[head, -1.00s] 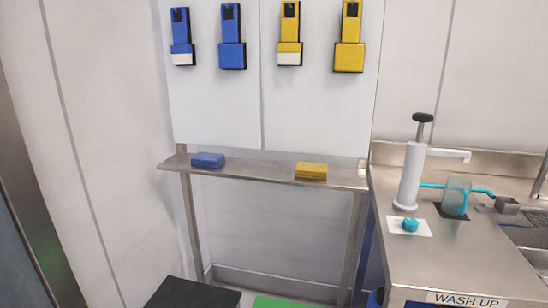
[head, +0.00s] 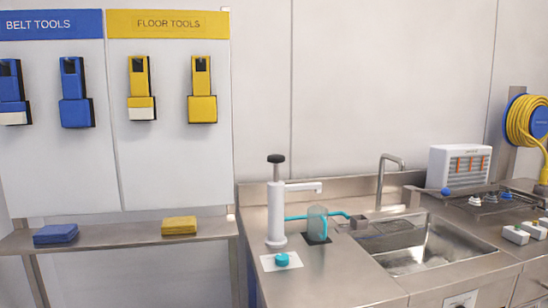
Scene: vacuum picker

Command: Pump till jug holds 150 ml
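The white pump (head: 277,215) with a black knob on top (head: 275,158) stands upright on the steel counter, its spout pointing right. A clear jug (head: 317,223) stands on a dark square pad (head: 325,240), below and near the spout tip. The jug's fill level cannot be read at this size. A teal tube or rod (head: 336,214) shows beside the jug on both sides. A small teal cap-like piece (head: 282,260) sits on a white card (head: 268,264) in front of the pump. Neither of my grippers is in view.
A sink (head: 430,245) with a tap (head: 380,180) lies right of the jug. A white box (head: 460,166) and a yellow hose reel (head: 525,120) are farther right. A shelf (head: 120,236) with blue and yellow pads is at left. The counter front (head: 325,285) is clear.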

